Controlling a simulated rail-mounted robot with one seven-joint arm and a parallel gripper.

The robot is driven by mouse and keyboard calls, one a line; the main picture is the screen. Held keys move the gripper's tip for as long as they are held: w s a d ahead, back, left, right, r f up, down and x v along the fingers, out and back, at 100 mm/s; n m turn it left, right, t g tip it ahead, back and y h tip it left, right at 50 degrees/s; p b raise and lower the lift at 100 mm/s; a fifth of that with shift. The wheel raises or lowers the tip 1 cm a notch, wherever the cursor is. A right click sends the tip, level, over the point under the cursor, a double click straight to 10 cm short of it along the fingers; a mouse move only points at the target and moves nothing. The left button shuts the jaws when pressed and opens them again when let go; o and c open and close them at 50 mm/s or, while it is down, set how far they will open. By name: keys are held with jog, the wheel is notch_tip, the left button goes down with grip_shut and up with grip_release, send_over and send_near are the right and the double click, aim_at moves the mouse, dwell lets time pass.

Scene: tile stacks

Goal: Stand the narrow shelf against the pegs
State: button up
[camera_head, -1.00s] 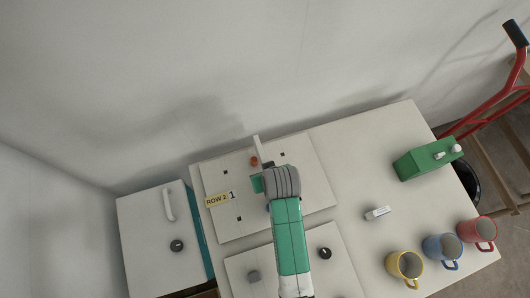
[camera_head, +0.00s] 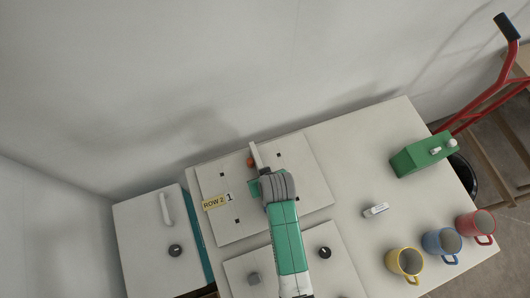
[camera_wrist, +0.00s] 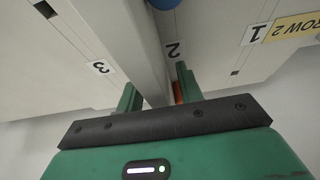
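The narrow shelf (camera_head: 258,156) is a thin pale board. In the head view it stands on edge at the back of the numbered panel and juts out past my gripper (camera_head: 272,180). In the wrist view the shelf (camera_wrist: 136,48) runs down between the two green fingers of my gripper (camera_wrist: 158,95), which are shut on it. An orange-red peg (camera_head: 251,161) is close beside the shelf's left side; part of it (camera_wrist: 178,93) shows by the right finger. A blue round thing (camera_wrist: 165,3), perhaps another peg, is cut off at the top. My arm hides the rest of the panel there.
The panel (camera_head: 232,225) has small dark square holes and a "ROW 2" label (camera_head: 214,203). A wall stands close behind. To the right are a green box (camera_head: 420,158), a small white block (camera_head: 375,210) and yellow (camera_head: 405,262), blue (camera_head: 440,243) and red (camera_head: 475,225) mugs.

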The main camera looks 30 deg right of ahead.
jog(key=p+v, duration=0.1)
jog(key=v, duration=1.1)
jog(key=shift+r, duration=0.25)
jog(key=shift+w, duration=0.1)
jog(key=w+a+r+t, duration=0.25)
jog(key=w+r, duration=0.25)
jog(key=r, duration=0.5)
jog(key=w+a+r+t+h, duration=0.1)
jog(key=w+r+t, duration=0.3)
jog(key=r, duration=0.7)
jog(key=w+a+r+t, duration=0.1)
jog(key=w+r+t, duration=0.35)
jog(key=r, duration=0.55)
jog(key=s+a+r+t, duration=0.2)
jog(key=s+r+t, duration=0.1)
jog(key=r, duration=0.7)
jog(key=s+a+r+n+t+y, duration=0.1)
jog(key=s+a+r+t, duration=0.2)
jog(key=r, duration=0.7)
jog(key=s+a+r+t, duration=0.2)
jog(key=s+r+t, duration=0.1)
jog(key=r, duration=0.7)
jog(key=shift+s+a+n+y, duration=0.3)
jog(key=shift+a, duration=0.1)
